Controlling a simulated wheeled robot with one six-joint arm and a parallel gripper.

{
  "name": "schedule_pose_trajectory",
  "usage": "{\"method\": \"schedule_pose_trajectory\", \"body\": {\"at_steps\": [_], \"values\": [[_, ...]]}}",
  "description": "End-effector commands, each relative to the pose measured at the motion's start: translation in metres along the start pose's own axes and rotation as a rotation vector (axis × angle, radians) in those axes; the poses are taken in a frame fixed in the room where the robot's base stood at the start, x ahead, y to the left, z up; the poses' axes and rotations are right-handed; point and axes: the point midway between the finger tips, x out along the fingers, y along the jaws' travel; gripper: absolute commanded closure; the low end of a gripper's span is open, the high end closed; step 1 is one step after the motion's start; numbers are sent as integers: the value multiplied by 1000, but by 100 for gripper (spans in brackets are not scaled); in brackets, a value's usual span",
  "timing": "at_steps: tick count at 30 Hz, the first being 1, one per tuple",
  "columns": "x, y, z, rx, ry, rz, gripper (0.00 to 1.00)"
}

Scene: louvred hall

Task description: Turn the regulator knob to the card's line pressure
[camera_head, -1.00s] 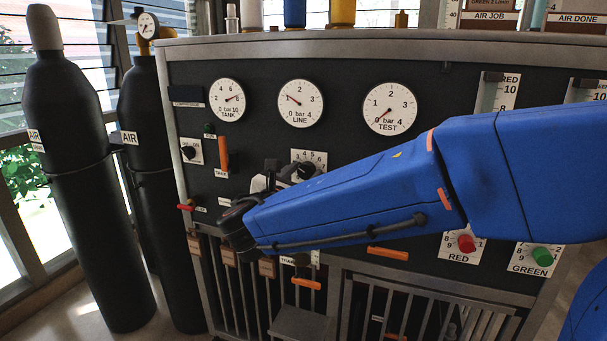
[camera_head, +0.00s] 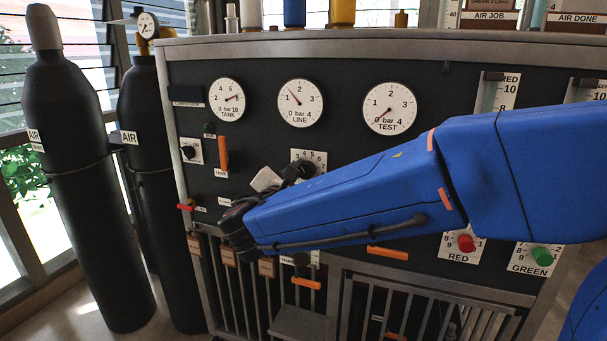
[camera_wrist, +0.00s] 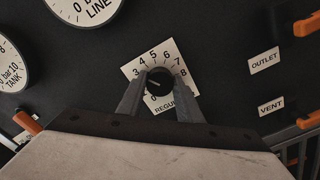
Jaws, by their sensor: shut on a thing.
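The black regulator knob (camera_wrist: 158,82) sits on a white numbered plate (camera_wrist: 168,53) in the wrist view. My gripper (camera_wrist: 160,88) is shut on it, one finger on each side. A pale mark on the knob points left, near the finger below the 3. In the head view the knob (camera_head: 307,170) and gripper (camera_head: 290,174) show just beyond my blue arm. The LINE gauge (camera_head: 301,103) needle stands between 1 and 2 bar. The AIR JOB card (camera_head: 490,16) is cut off at the top; its line pressure is not visible.
The TANK gauge (camera_head: 227,99) reads near 8; the TEST gauge (camera_head: 389,108) needle is near 0. An orange TANK lever (camera_head: 223,153) stands left of the knob. Red (camera_head: 466,243) and green (camera_head: 542,256) knobs are at lower right. Black air cylinders (camera_head: 75,170) stand left.

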Motion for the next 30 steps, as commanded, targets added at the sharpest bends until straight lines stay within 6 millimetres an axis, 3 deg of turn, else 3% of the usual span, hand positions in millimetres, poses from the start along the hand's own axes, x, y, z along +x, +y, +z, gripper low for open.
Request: {"method": "schedule_pose_trajectory", "body": {"at_steps": [8,9,11,22,30], "values": [[0,0,0,1,0,0,90],[0,0,0,1,0,-1,60],[0,0,0,1,0,0,49],[-3,0,0,0,0,1,49],[-34,1,0,0,2,3,49]]}}
